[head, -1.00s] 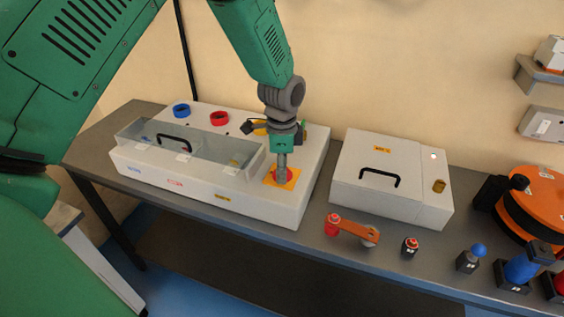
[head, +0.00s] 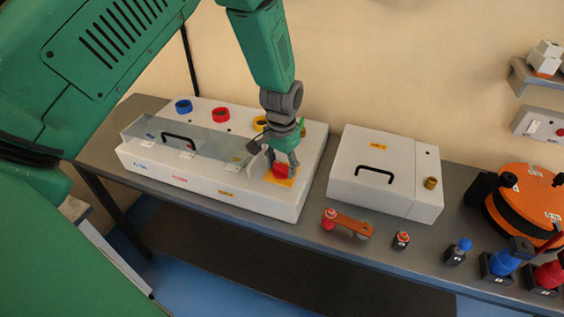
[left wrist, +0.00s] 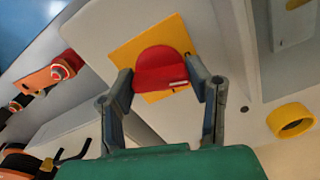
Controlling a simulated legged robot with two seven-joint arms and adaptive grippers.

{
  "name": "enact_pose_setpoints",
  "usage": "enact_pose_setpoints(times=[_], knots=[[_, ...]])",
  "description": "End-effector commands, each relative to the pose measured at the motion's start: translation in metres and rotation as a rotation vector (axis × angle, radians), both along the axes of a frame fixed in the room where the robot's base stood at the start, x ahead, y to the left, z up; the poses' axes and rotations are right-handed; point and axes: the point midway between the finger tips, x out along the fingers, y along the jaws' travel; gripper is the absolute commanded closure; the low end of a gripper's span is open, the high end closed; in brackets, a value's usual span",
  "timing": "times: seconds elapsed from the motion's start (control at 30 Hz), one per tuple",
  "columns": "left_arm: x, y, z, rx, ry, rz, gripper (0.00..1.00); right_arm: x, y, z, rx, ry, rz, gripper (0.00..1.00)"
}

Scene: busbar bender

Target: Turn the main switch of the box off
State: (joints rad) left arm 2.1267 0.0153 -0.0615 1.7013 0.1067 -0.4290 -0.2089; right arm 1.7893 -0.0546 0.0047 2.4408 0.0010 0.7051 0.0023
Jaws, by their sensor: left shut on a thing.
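The white box (head: 215,196) stands on the bench at the left in the head view. Its main switch is a red knob (head: 281,171) on a yellow plate (head: 282,182) at the box's front right corner. The red knob (left wrist: 160,68) and yellow plate (left wrist: 128,54) also show in the left wrist view. My left gripper (head: 281,168) reaches down onto the knob, and in the left wrist view its two fingers (left wrist: 160,88) are shut on the knob's sides. My right gripper is in neither view.
A clear cover with a black handle (head: 180,138) lies on the box, near blue (head: 183,106), red (head: 221,115) and yellow rings (head: 260,123). A second white box (head: 350,188) stands to the right. An orange lever (head: 352,223) and small blocks line the bench's front.

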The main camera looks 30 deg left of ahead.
Motion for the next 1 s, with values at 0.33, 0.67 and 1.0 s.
enact_pose_setpoints(times=[0.33,0.67,1.0], knots=[[0.0064,0.0013,0.0044,0.002,-0.019,0.226,0.84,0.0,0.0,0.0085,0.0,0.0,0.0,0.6],[0.0065,0.0013,0.0042,0.001,-0.019,0.311,0.84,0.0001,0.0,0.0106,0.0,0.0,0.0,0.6],[0.0067,0.0015,0.0044,0.001,-0.02,0.32,0.84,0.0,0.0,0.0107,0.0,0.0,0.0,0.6]])
